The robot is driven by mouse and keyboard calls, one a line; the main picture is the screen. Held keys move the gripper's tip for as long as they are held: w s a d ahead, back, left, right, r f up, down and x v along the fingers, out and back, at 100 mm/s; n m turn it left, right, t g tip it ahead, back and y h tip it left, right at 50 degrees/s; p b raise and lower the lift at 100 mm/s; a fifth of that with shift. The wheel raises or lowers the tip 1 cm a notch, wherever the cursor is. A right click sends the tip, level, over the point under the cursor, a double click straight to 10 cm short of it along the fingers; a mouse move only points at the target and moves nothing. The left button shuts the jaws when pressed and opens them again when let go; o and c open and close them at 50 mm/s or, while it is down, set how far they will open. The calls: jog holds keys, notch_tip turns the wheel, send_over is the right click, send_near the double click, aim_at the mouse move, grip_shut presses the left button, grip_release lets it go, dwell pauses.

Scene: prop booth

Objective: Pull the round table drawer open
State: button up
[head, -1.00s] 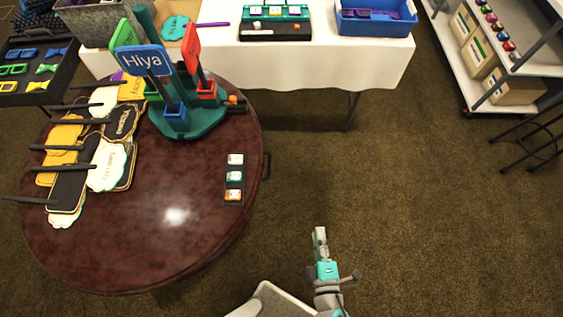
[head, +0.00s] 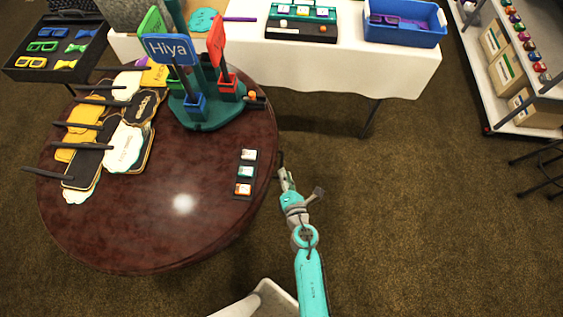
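The round table (head: 120,235) has a dark, glossy reddish-brown top and fills the left of the head view. The drawer's dark handle (head: 281,160) sticks out a little at the table's right edge; the drawer front itself is hidden below the top. My gripper (head: 284,175) is at the right edge of the table, right by the handle. Its fingers are small and partly overlap the handle, so I cannot tell whether they touch it or are open or shut.
On the table stand a green holder (head: 205,115) with upright signs, several flat paddle signs (head: 125,147), and a dark strip (head: 245,172) with three small blocks near the right edge. A white-clothed table (head: 320,60) is behind. Floor (head: 430,220) to the right is clear.

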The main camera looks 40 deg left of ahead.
aim_at(282, 162)
jog(key=shift+x, duration=3.05)
grip_shut()
